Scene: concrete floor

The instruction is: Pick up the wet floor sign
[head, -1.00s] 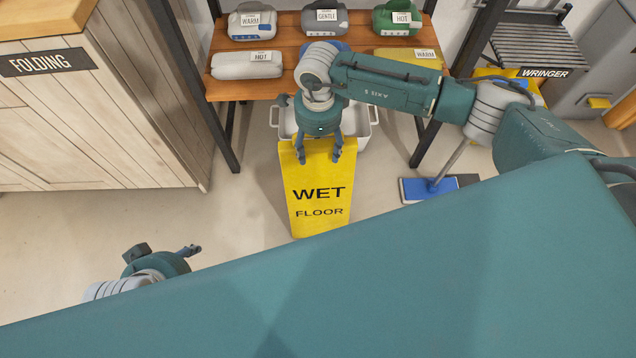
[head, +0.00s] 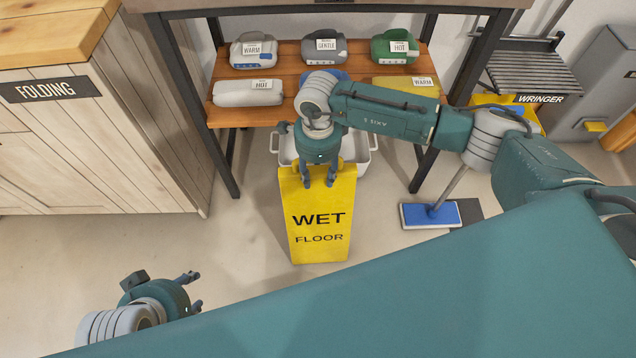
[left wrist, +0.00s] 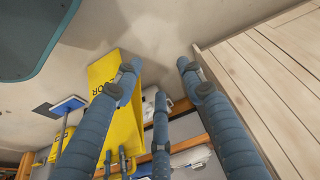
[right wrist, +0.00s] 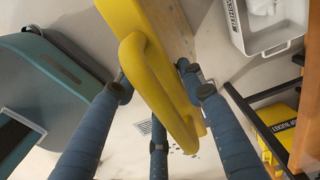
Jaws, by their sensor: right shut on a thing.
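The yellow wet floor sign (head: 320,222) stands upright in the middle of the head view, with "WET FLOOR" on its front panel. My right gripper (head: 320,184) is at the sign's top edge and shut on it. In the right wrist view the sign's yellow handle (right wrist: 150,85) runs between the fingers (right wrist: 160,85). The sign also shows in the left wrist view (left wrist: 98,75), beyond the fingers. My left gripper (head: 195,290) is open and empty at the lower left of the head view, well apart from the sign. The sign's lower back is hidden.
A wooden shelf (head: 290,113) with several labelled packs stands behind the sign, with a white tub (head: 365,152) below it. A blue mop head (head: 430,215) lies at the right. The folding cabinet (head: 110,150) is at the left. Floor between cabinet and sign is clear.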

